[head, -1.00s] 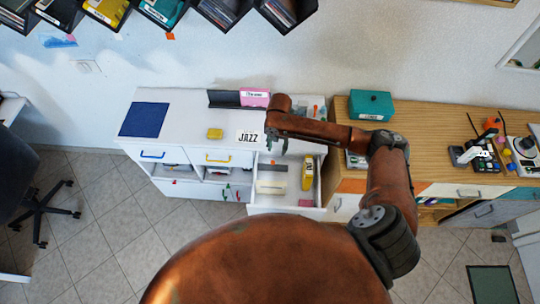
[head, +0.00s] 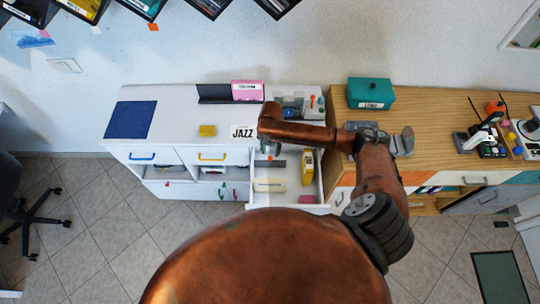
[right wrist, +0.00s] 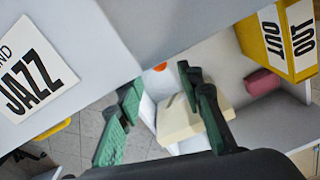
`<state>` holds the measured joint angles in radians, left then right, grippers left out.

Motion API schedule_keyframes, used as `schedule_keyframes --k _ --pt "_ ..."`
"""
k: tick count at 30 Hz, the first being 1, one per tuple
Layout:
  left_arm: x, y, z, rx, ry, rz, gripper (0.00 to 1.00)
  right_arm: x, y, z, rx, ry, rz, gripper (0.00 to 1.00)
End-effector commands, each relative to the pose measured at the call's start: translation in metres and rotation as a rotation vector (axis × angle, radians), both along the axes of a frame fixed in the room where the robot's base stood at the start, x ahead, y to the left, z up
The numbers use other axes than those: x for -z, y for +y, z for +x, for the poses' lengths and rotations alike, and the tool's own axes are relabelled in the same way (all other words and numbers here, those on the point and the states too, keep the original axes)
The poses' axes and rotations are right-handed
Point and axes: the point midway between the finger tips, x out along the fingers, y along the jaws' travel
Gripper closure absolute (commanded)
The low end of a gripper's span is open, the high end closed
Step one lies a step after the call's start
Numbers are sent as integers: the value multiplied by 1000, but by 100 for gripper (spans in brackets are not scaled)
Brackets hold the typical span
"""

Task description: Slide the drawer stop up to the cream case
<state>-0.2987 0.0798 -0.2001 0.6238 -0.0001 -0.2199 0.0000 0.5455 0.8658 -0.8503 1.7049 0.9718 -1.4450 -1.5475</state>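The cream case (head: 268,185) lies in the open white drawer (head: 320,190); it also shows in the right wrist view (right wrist: 188,118). A small orange knob (right wrist: 160,67) shows just behind it, partly hidden; I cannot tell whether it belongs to the drawer stop, which I cannot clearly make out. My right gripper (head: 268,147) is over the back of the drawer. In the right wrist view its green-padded fingers (right wrist: 160,100) are apart with nothing held, and the cream case shows beyond them. My left gripper is not in view.
A yellow case (head: 308,165) stands at the drawer's right side, with a dark pink block (head: 306,199) in front. A teal box (head: 370,93) stands on the wooden counter.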

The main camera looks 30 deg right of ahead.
Motion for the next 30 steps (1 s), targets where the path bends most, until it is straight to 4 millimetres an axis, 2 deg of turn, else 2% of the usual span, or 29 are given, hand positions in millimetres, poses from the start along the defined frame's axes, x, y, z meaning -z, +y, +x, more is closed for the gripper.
schedule_keyframes --k 3,9,20,30 --pt "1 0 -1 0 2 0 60 22 1 0 1 2 1 66" --pt "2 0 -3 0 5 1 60 43 2 1 -2 1 1 66" --pt "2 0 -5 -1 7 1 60 48 2 1 -3 -1 1 66" --pt "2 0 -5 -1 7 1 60 48 2 1 -3 -1 1 88"
